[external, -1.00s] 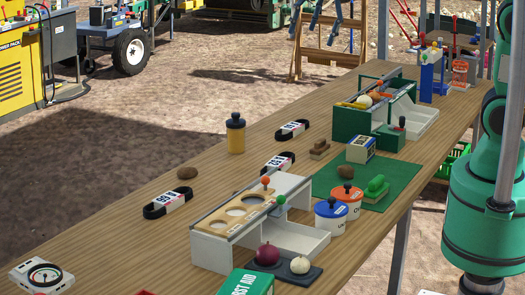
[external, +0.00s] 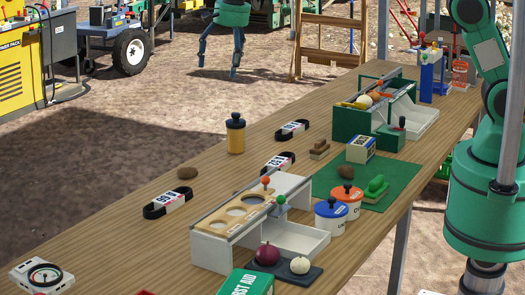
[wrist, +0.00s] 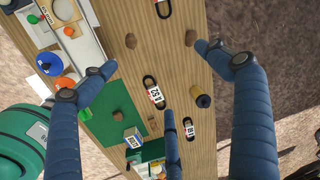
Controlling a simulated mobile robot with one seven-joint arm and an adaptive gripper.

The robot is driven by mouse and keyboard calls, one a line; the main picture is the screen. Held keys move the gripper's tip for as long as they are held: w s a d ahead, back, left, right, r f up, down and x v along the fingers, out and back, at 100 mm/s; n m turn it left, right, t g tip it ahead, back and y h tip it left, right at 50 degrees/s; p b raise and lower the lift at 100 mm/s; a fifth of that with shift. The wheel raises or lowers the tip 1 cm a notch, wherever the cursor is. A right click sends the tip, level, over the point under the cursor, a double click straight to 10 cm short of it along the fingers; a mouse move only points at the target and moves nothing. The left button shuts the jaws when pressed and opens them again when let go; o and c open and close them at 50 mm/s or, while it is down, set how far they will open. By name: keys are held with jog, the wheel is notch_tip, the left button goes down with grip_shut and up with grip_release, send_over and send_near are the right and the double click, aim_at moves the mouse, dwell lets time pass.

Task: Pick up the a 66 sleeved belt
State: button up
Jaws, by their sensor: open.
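The belt whose upside-down label appears to read A 66 (external: 171,201) is a black loop in a white sleeve, lying at the table's left in the external view. In the wrist view this belt (wrist: 163,8) is cut by the top edge. Two similar belts lie farther along, a middle belt (external: 279,162) and a far belt (external: 292,130); they show in the wrist view as the middle belt (wrist: 155,95) and far belt (wrist: 189,128). My gripper (external: 220,62) is open and empty, its blue fingers spread and pointing down, high above the belts and apart from them.
A yellow bottle with a dark lid (external: 236,136) stands near the table's far edge. A brown lump (external: 187,173) lies close to the A 66 belt. The white sorting stand (external: 210,250) is just to its right. A gauge box (external: 42,276) is at the near left; wood between is clear.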

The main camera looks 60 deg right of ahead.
jog(key=w+a+f+m+p, duration=0.2)
jog(key=w+a+f+m, duration=0.1)
jog(key=w+a+f, duration=0.4)
jog(key=m+g+p, duration=0.2)
jog(key=m+p, duration=0.1)
send_over(171, 199)
notch_tip(171, 199, down, 15)
jog(key=shift+w+d+f+h, duration=0.1)
jog(key=shift+d+f+h, duration=0.05)
jog(key=shift+h, duration=0.15)
jog(key=shift+f+b, duration=0.3)
jog(key=shift+f, duration=4)
jog(key=shift+f, duration=0.15)
jog(key=shift+f, duration=2.45)
jog(key=shift+c, duration=0.3)
